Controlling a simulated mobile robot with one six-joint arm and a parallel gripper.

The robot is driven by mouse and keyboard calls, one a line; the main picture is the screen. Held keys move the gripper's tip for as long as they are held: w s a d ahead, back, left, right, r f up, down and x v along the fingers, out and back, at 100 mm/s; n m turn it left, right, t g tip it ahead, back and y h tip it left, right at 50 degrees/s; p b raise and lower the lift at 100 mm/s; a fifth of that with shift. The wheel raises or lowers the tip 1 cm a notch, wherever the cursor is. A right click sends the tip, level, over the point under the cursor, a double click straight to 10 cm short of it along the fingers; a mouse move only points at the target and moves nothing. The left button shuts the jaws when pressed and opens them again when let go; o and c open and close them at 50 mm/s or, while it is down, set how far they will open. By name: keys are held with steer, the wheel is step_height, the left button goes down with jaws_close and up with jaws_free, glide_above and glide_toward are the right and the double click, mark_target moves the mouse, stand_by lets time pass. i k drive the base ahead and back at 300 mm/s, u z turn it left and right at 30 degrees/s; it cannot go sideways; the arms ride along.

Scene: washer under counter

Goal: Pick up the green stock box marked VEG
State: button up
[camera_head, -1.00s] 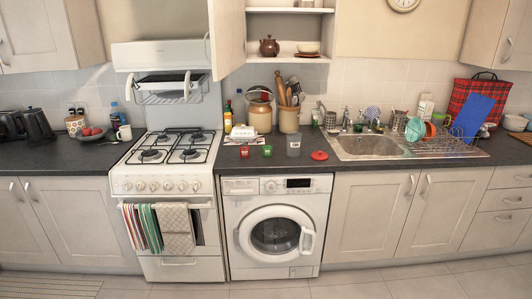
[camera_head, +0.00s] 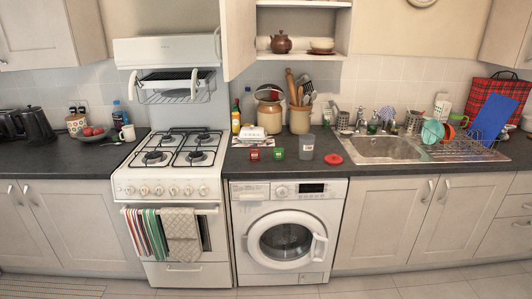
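A small green box (camera_head: 278,153) stands on the dark counter above the washing machine. Its marking is too small to read. A small red box (camera_head: 254,154) of similar size stands just to its left, with a gap between them. A grey cup-like container (camera_head: 307,146) stands close on its right. My gripper is not in view.
A red lid-like disc (camera_head: 333,159) lies further right, before the sink (camera_head: 375,147). Behind the boxes are a white butter dish (camera_head: 251,133), a lidded jar (camera_head: 269,115) and a utensil pot (camera_head: 299,120). The stove (camera_head: 177,165) adjoins on the left. An open cupboard door (camera_head: 238,40) hangs above.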

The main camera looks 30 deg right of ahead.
mark_target(278, 152)
steer(key=u, duration=0.3)
steer(key=i, duration=0.95)
steer(key=z, duration=0.1)
